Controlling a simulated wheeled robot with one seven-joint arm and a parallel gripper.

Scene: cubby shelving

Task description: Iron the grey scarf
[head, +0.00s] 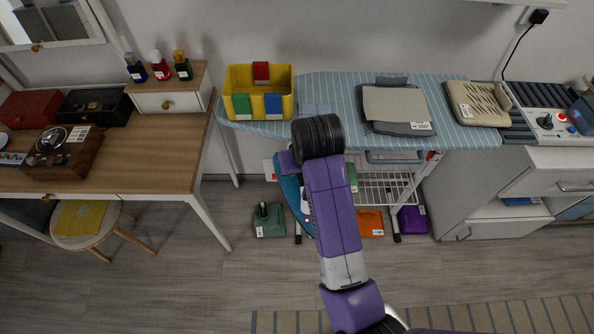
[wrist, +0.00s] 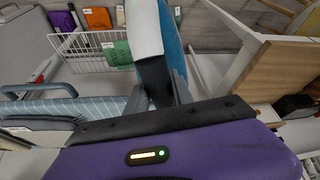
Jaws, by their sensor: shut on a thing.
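A folded grey cloth (head: 418,128), apparently the scarf, lies on the blue striped ironing board (head: 345,85), with a lighter beige-grey layer on top and a white tag. A blue and white object with a black end (wrist: 146,30), which looks like the iron, sticks out from my gripper (wrist: 165,115) in the wrist view. My gripper is shut on it. In the head view its blue side (head: 289,192) shows left of my purple arm, in front of and below the board's front edge, apart from the cloth. My fingertips are hidden there behind my arm.
A yellow bin (head: 230,82) with coloured items stands on the board's left end. A beige slotted object (head: 478,103) lies at its right end. A wooden desk (head: 165,150) is left, a grey cabinet (head: 490,185) right. A wire rack (head: 385,190) hangs beneath the board.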

